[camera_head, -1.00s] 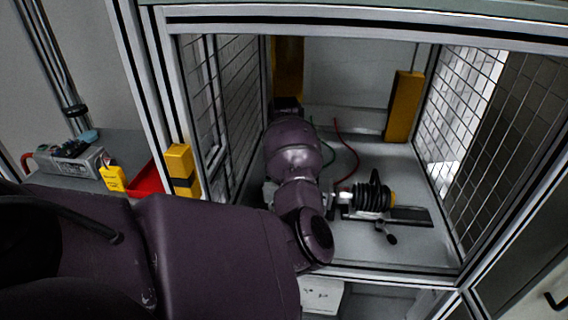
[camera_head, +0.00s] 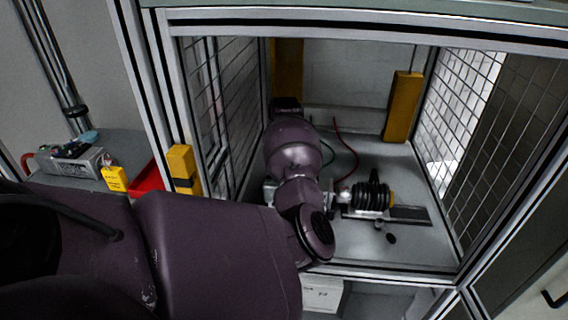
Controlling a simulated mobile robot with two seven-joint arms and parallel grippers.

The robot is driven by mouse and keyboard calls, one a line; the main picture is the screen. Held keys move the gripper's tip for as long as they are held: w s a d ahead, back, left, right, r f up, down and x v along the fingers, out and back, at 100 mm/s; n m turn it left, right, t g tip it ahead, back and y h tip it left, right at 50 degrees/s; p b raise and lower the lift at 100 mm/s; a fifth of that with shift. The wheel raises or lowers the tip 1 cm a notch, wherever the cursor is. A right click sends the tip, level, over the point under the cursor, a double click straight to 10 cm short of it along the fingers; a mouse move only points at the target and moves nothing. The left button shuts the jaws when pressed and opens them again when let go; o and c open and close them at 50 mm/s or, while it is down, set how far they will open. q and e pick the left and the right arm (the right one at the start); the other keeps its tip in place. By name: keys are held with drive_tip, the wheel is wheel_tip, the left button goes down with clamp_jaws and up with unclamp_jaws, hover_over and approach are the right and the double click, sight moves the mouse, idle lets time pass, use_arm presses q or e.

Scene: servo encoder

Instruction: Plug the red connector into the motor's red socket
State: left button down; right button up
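A red cable (camera_head: 338,145) runs down the back of the cell and curves to the floor near my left arm. I cannot make out its connector. A green cable (camera_head: 352,160) curves beside it, partly behind my arm. No red socket shows. My purple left arm reaches from the left into the cell. Its gripper fingers are not visible, probably hidden by the arm. My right gripper is not in view.
Metal frame posts and mesh walls (camera_head: 465,110) bound the cell. A yellow post (camera_head: 404,106) stands at the back right. A yellow block (camera_head: 181,166) is by the left post. A red tray (camera_head: 148,179) and a grey box (camera_head: 70,162) sit outside, left.

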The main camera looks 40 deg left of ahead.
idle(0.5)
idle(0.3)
use_arm(q)
drive_tip(key=shift+f, duration=0.1)
idle(0.3)
drive_tip(key=shift+f, duration=0.35)
idle(0.4)
drive_tip(key=c, duration=0.9)
unclamp_jaws()
wheel_tip(320, 180, up, 11)
drive_tip(key=p, duration=0.2)
drive_tip(key=shift+f+p, duration=0.1)
drive_tip(key=shift+p, duration=0.3)
